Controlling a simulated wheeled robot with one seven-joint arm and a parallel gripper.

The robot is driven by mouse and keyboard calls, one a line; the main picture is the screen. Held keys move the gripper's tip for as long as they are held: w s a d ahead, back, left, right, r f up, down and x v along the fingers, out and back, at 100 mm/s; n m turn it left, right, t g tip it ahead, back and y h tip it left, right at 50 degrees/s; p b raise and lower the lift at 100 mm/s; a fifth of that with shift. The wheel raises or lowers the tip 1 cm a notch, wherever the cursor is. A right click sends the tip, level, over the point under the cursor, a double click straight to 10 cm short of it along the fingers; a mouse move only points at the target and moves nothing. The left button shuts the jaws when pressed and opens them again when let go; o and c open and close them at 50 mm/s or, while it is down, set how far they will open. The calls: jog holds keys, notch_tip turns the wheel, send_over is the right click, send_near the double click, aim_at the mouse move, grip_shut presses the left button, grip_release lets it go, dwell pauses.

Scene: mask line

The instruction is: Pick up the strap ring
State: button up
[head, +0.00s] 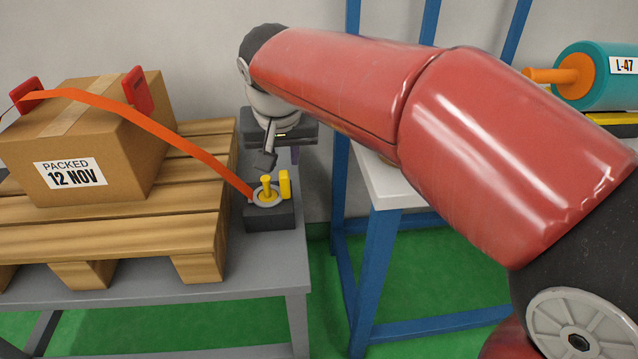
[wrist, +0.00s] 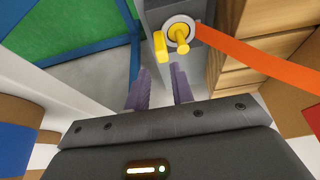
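The strap ring (head: 258,201) is a pale grey ring on the end of an orange strap (head: 170,133). It sits around a yellow peg (head: 266,187) on a dark block (head: 270,218) at the table's right end. In the wrist view the ring (wrist: 186,20) is at the top centre, with the strap running right. A second, yellow upright post (wrist: 160,46) stands beside the ring. My gripper (wrist: 161,68) is open and empty, its two purple fingers apart and pointing toward the ring, short of it.
A cardboard box (head: 125,175) with red corner pieces sits on a wooden pallet (head: 110,235) to the left, the strap over it. A blue frame (head: 372,280) with a pale top stands to the right. A teal roller (head: 600,85) lies at the far right.

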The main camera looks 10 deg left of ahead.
aim_at(284, 174)
jog(key=x, duration=0.4)
jog(key=b+x, duration=0.1)
jog(key=x, duration=0.3)
jog(key=shift+w+a, duration=0.2)
jog(key=shift+w, duration=0.05)
jog(key=shift+c, duration=0.4)
grip_shut()
